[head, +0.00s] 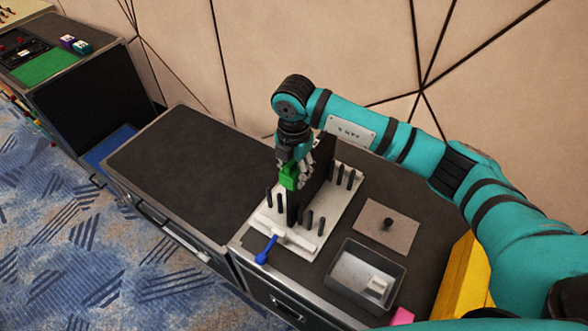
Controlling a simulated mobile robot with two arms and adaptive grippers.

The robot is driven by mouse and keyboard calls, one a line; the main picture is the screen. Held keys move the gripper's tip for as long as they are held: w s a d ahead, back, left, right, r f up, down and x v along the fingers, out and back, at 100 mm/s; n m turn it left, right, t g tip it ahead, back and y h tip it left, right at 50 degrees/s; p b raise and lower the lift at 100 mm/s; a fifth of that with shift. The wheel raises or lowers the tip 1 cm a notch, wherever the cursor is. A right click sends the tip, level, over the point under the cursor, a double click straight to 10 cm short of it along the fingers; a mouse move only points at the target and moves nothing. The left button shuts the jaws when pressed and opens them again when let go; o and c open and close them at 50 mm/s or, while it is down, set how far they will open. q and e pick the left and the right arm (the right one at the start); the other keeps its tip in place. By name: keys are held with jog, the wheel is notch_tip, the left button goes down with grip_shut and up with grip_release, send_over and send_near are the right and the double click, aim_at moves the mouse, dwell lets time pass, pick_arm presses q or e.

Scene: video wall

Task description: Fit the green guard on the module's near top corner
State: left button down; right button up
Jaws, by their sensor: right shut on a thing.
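The green guard (288,178) is held in my right gripper (293,168), which is shut on it. My right arm reaches in from the right and the gripper points down. The black module (313,172) stands upright in a white rack (305,240) with black pegs on both sides. The guard is at the module's upper near-left edge. I cannot tell whether it touches the module or sits on its corner. The gripper hides part of the module's top. My left gripper is not in view.
A blue-handled tool (266,250) lies at the rack's front. The dark cabinet top (185,165) on the left is clear.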

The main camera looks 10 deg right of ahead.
jog(key=o, duration=1.6)
jog(key=shift+c, duration=0.2)
jog(key=shift+r+p, duration=2.55)
jog(key=shift+r, duration=1.45)
